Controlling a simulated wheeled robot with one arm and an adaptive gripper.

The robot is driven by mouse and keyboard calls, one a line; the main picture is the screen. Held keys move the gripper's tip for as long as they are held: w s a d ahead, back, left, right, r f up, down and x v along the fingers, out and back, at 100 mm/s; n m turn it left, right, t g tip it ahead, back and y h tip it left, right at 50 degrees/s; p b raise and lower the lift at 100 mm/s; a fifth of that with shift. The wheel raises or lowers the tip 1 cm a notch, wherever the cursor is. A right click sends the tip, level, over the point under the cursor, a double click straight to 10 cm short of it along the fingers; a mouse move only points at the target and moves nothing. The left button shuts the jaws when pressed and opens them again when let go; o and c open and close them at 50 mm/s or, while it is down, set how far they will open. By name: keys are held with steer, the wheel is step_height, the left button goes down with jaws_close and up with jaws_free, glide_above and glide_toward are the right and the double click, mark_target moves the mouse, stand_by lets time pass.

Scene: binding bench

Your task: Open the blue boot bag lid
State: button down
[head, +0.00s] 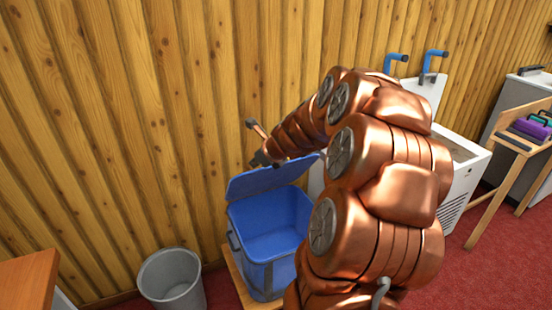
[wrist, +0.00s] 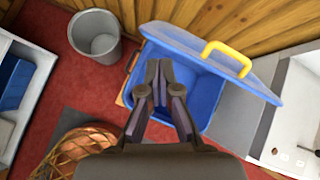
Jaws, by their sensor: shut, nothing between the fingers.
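The blue boot bag (head: 262,240) is an open-topped blue box on a low wooden base against the plank wall. Its lid (head: 268,178) is raised and tilted up at the wall side, and the blue inside shows. In the wrist view the lid (wrist: 190,45) slants across the top of the bag (wrist: 212,98) and carries a yellow handle (wrist: 228,55). My gripper (wrist: 159,72) is shut and empty, over the bag opening in the wrist view. In the head view my gripper (head: 262,158) is near the lid's upper edge; I cannot tell whether they touch.
A grey bin (head: 172,280) stands left of the bag and also shows in the wrist view (wrist: 95,32). A white basin unit (head: 462,165) is to the right. A wooden table (head: 25,282) is at the lower left.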

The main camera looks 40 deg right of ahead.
steer(key=s+d+f+m+h, duration=0.1)
steer(key=s+d+m+h, duration=0.1)
steer(key=d+m, duration=0.6)
steer(key=shift+w+d+f+n+p, duration=0.1)
steer(key=shift+w+d+f+n, duration=0.25)
steer(key=shift+w+d+f, duration=0.65)
steer(key=shift+w+d+f+n+p, duration=0.15)
steer(key=shift+w+d+f+n, duration=0.35)
steer(key=shift+w+f, duration=0.8)
steer(key=shift+w+d+f+n+p, duration=0.1)
steer(key=shift+w+d+f+n, duration=0.15)
steer(key=shift+w+d+f, duration=0.75)
steer(key=shift+w+a, duration=0.1)
